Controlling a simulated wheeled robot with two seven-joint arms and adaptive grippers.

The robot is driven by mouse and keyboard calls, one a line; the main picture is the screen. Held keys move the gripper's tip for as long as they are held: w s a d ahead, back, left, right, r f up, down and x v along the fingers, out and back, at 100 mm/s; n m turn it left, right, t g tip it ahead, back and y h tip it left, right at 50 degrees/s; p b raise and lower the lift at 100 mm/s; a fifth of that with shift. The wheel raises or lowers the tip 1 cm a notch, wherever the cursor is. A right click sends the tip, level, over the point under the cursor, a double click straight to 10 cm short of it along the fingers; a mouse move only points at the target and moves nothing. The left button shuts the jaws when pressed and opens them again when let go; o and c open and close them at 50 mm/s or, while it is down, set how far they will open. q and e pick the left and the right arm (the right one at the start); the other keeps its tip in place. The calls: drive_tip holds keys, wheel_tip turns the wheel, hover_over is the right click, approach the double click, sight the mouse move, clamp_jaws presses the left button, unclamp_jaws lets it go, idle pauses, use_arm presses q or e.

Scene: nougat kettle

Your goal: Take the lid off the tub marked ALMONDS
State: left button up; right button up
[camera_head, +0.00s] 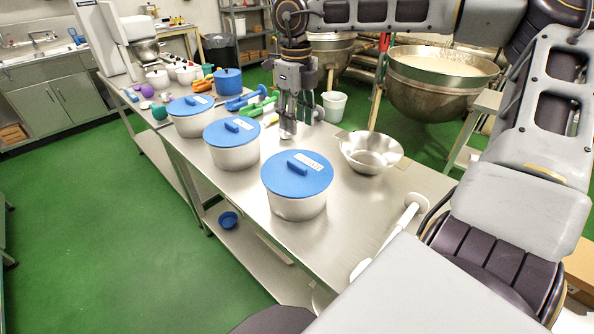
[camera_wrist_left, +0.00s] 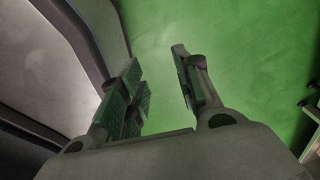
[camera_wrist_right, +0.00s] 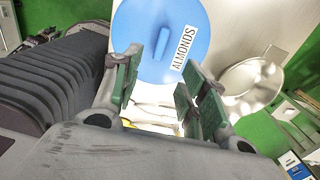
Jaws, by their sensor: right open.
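The nearest one (camera_head: 297,208) has a blue lid (camera_head: 285,183) with a raised bar handle and a small white label. In the right wrist view the lid (camera_wrist_right: 140,40) reads ALMONDS; its place beside the bowl suggests that this is the nearest tub. The lid is on the tub. My right gripper (camera_head: 290,132) is open and empty, pointing down, apart from the lid. The lid shows beyond its fingers (camera_wrist_right: 160,95) in the right wrist view. My left gripper (camera_wrist_left: 160,95) is open and empty over the green floor.
A steel bowl (camera_head: 371,153) stands to the right of the nearest tub. Two more lidded tubs (camera_head: 232,157) (camera_head: 192,124) stand to its left. Green and blue tools (camera_head: 258,107) lie farther back. A white rolling pin (camera_head: 402,225) lies at the right. Large kettles (camera_head: 430,95) stand behind.

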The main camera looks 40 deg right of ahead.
hover_over(297, 163)
wheel_tip(297, 163, down, 8)
drive_tip(key=shift+s+a+r, duration=0.1)
drive_tip(key=shift+a+r, duration=0.05)
drive_tip(key=shift+r, duration=0.1)
drive_tip(key=shift+f, duration=1.85)
wheel_tip(297, 163, down, 2)
drive_tip(key=shift+f, duration=0.3)
use_arm(q)
drive_tip(key=shift+s+a, duration=0.1)
drive_tip(key=shift+a, duration=0.2)
